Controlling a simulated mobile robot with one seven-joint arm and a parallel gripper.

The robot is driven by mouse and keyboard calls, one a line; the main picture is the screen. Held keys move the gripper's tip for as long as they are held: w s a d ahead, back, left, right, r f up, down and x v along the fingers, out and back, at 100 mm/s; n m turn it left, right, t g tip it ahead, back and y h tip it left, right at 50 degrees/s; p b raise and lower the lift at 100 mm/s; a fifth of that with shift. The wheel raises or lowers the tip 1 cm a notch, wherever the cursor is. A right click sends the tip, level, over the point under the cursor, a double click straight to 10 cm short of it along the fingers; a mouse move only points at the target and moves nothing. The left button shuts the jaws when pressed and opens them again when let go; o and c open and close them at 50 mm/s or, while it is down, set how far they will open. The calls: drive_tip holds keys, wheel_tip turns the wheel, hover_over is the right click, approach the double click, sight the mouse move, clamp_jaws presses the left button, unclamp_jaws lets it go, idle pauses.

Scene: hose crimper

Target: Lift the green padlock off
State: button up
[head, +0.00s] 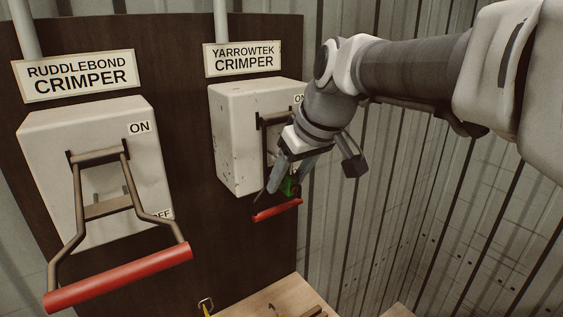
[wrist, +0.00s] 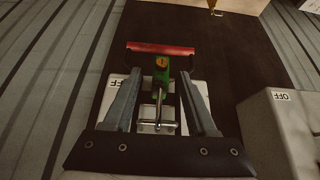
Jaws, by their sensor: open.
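The green padlock (wrist: 162,75) has a brass-coloured round face and hangs at the Yarrowtek crimper's lever, just by the red handle (wrist: 160,48). In the head view the padlock (head: 290,187) is partly hidden by my gripper (head: 284,175). My gripper (wrist: 159,82) is open, with one finger on each side of the padlock. A visible gap separates each finger from the padlock. A metal rod, perhaps the shackle, runs from the padlock back between the fingers. The Yarrowtek crimper (head: 232,140) is a worn white box, with its red handle (head: 277,211) low.
The Ruddlebond crimper (head: 60,150) stands to the left, its large red-handled lever (head: 120,278) sticking out. Both boxes are on a dark brown board (head: 185,200). A corrugated wall (head: 400,200) is close on the right. A wooden surface (head: 265,305) lies below.

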clamp_jaws()
drive_tip(key=shift+r, duration=0.1)
idle(0.5)
drive_tip(key=shift+r, duration=0.45)
drive_tip(key=shift+s+d+r, duration=0.15)
drive_tip(key=shift+r, duration=0.1)
drive_tip(key=s+d+b, duration=0.2)
drive_tip(key=s+d, duration=0.7)
drive_tip(key=s, duration=0.5)
drive_tip(key=shift+s+d+r+b, duration=0.3)
drive_tip(key=shift+d+b, duration=0.05)
drive_tip(key=shift+d, duration=0.05)
drive_tip(key=shift+r, duration=0.1)
